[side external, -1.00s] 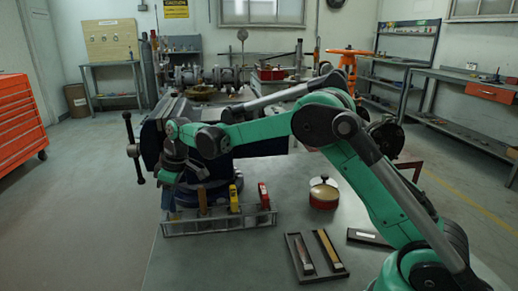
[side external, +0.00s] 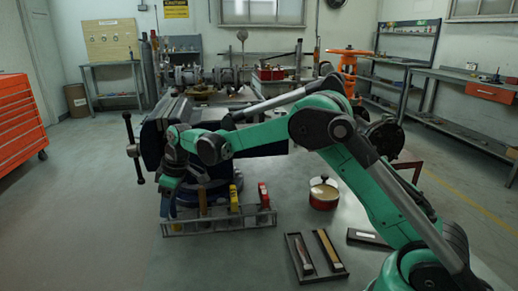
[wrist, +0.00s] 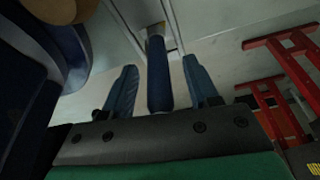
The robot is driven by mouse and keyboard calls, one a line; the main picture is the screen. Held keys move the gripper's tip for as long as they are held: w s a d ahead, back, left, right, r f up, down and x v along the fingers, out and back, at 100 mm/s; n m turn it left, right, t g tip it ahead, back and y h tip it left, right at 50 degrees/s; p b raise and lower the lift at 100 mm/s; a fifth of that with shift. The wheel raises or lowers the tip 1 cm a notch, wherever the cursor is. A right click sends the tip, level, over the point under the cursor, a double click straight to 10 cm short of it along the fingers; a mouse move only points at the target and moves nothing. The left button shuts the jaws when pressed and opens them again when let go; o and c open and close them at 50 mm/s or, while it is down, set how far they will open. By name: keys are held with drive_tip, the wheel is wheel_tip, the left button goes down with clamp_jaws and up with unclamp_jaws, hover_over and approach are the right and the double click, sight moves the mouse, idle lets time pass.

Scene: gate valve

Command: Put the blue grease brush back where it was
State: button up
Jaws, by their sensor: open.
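In the wrist view, the blue grease brush (wrist: 158,75) shows as a dark blue cylindrical handle with a tan-yellow part at its far end. It lies between the two fingers of my gripper (wrist: 160,64), with a visible gap on each side. My gripper is open around the handle, not closed on it. In the side external view, my gripper (side external: 170,193) points down at the left end of a clear-walled rack (side external: 240,222). The brush cannot be made out there; the gripper and rack hide it.
The rack also holds brown, yellow (side external: 234,198) and red (side external: 263,194) handled items. A large blue vise (side external: 155,135) stands close behind my gripper. A red pot (side external: 323,196) and a dark tray (side external: 317,262) are to the right. The table between rack and tray is clear.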

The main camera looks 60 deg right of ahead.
drive_tip(key=v, duration=1.2)
drive_tip(key=s+f+m+t+h, duration=0.1)
drive_tip(key=s+f+m+t, duration=0.1)
drive_tip(key=s, duration=0.7)
drive_tip(key=s+f+m+t+h, duration=0.1)
drive_tip(key=s+m, duration=0.3)
drive_tip(key=s, duration=0.5)
drive_tip(key=shift+s+f+m+t, duration=0.4)
drive_tip(key=shift+f+t, duration=0.05)
drive_tip(key=shift+t, duration=0.25)
